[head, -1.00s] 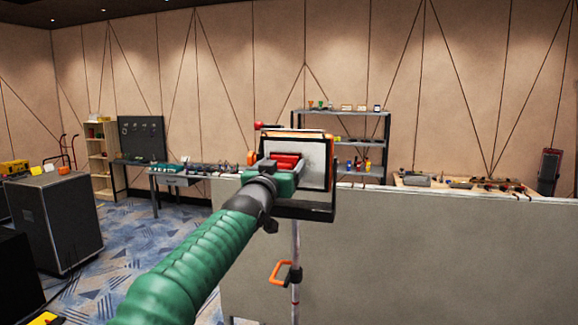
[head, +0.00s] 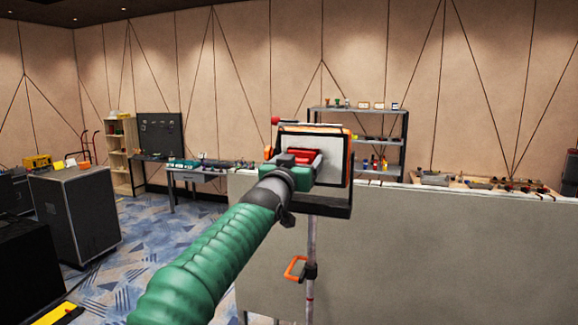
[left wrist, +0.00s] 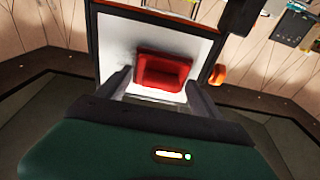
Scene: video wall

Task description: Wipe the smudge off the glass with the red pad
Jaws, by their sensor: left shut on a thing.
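My left gripper (head: 303,163) reaches in from the left with its green sleeved arm and is shut on the red pad (head: 306,156). The left wrist view shows the red pad (left wrist: 163,72) between the two dark fingers (left wrist: 161,92), against or just in front of the pale glass panel (left wrist: 120,42). In the head view the glass (head: 333,165) is framed in orange and black on a thin upright pole. A faint greyish patch shows on the panel left of the pad in the wrist view; I cannot tell surely if it is the smudge. My right gripper is not in view.
A long grey partition (head: 430,245) stands behind the panel. An orange-handled clamp (head: 296,269) sits on the pole. A metal shelf (head: 385,125) and a tabletop of tools (head: 460,181) are beyond. Black cases (head: 75,215) stand left, with open blue carpet (head: 150,245) between.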

